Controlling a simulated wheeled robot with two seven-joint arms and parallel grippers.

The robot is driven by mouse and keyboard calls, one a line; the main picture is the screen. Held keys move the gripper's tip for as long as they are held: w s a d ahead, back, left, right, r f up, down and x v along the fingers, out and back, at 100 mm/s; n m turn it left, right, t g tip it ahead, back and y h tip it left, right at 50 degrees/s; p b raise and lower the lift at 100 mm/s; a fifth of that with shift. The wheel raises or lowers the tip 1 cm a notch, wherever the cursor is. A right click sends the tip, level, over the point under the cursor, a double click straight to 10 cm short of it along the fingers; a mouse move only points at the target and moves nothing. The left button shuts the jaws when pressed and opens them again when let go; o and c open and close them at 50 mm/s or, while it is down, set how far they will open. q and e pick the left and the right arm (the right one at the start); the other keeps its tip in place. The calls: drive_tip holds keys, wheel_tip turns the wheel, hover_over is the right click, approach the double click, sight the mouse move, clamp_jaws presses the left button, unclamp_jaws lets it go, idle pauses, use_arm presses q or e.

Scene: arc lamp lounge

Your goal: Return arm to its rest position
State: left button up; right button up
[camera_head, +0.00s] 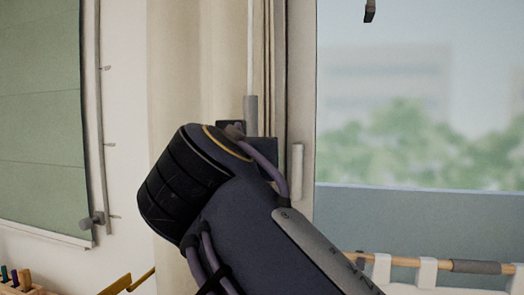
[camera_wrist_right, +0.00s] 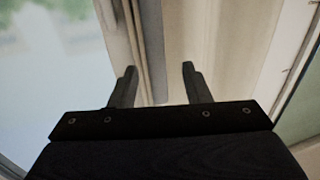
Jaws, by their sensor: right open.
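My right arm rises from the lower right of the head view, its dark, ribbed joint in front of a beige curtain (camera_head: 173,70) and the window frame (camera_head: 301,80). In the head view I cannot make out the fingers clearly behind the arm. My left gripper is in neither view.
A green panel (camera_head: 40,110) hangs on the wall at the left. A large window (camera_head: 420,90) fills the right, with a wooden rail (camera_head: 425,263) with white straps below. Small coloured pegs (camera_head: 15,278) stand at the lower left. A small dark object (camera_head: 370,10) shows at the top.

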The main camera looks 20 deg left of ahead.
drive_tip(key=w+d+f+g+h+p, duration=0.1)
drive_tip(key=w+d+f, duration=0.2)
drive_tip(key=d, duration=0.4)
drive_tip(key=w+d+f+m+g+h+p, duration=0.1)
drive_tip(key=w+d+f+g, duration=0.1)
drive_tip(key=w+d+f, duration=0.3)
drive_tip(key=w+d+f+g+p, duration=0.1)
drive_tip(key=d+f, duration=0.1)
drive_tip(key=d, duration=0.6)
drive_tip(key=s+d+f+g+h, duration=0.1)
drive_tip(key=s+d+f+g, duration=0.15)
drive_tip(key=d+f, duration=0.65)
drive_tip(key=s+d+f+m+g+p, duration=0.2)
drive_tip(key=s+d+f+g+p, duration=0.15)
drive_tip(key=s+d+f, duration=0.75)
drive_tip(key=s+f+m+g+y+p, duration=0.1)
drive_tip(key=s+f, duration=0.8)
drive_tip(key=s, duration=0.4)
drive_tip(key=shift+f+m+g+y, duration=0.15)
drive_tip(key=shift+m+g+y, duration=0.25)
